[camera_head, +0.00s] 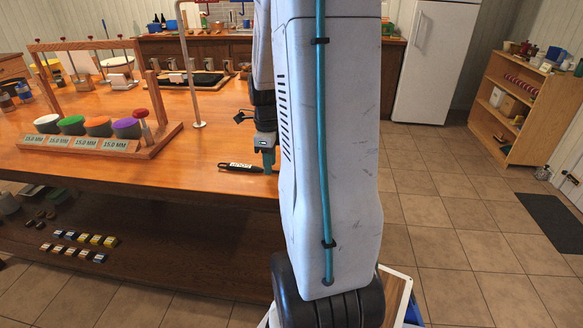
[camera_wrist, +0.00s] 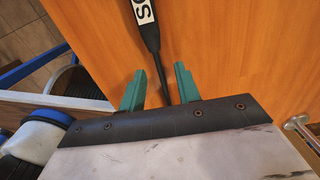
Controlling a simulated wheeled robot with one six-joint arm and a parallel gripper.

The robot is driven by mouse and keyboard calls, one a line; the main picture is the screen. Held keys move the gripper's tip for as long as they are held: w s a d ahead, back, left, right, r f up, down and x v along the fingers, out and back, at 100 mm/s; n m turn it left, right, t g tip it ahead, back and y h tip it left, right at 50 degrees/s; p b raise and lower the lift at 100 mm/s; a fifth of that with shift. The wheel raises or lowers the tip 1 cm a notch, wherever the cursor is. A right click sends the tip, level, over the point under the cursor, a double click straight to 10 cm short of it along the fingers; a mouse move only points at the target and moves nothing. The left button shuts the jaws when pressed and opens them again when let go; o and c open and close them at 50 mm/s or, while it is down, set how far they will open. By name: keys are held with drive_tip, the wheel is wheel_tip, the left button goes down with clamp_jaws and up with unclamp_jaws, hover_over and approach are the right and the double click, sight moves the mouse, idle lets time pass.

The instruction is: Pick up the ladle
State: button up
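The ladle (camera_head: 240,167) lies on the wooden table near its front edge, its black handle carrying a white label. In the wrist view the ladle's handle (camera_wrist: 147,32) comes down from the top, and its thin shaft runs between my two teal fingers. My gripper (camera_head: 268,168) is open above the right end of the handle. In the wrist view my gripper (camera_wrist: 160,70) has one finger on each side of the shaft, with a gap on both sides. The ladle's far end, including any bowl, is hidden under my gripper.
The wooden table (camera_head: 205,140) is bare around the ladle. A wooden rack (camera_head: 95,150) with coloured cups stands to the left. A metal pole (camera_head: 190,75) rises behind. My arm blocks the view to the right of the gripper.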

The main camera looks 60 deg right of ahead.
drive_tip(key=shift+f, duration=0.55)
clamp_jaws()
drive_tip(key=shift+r, duration=0.1)
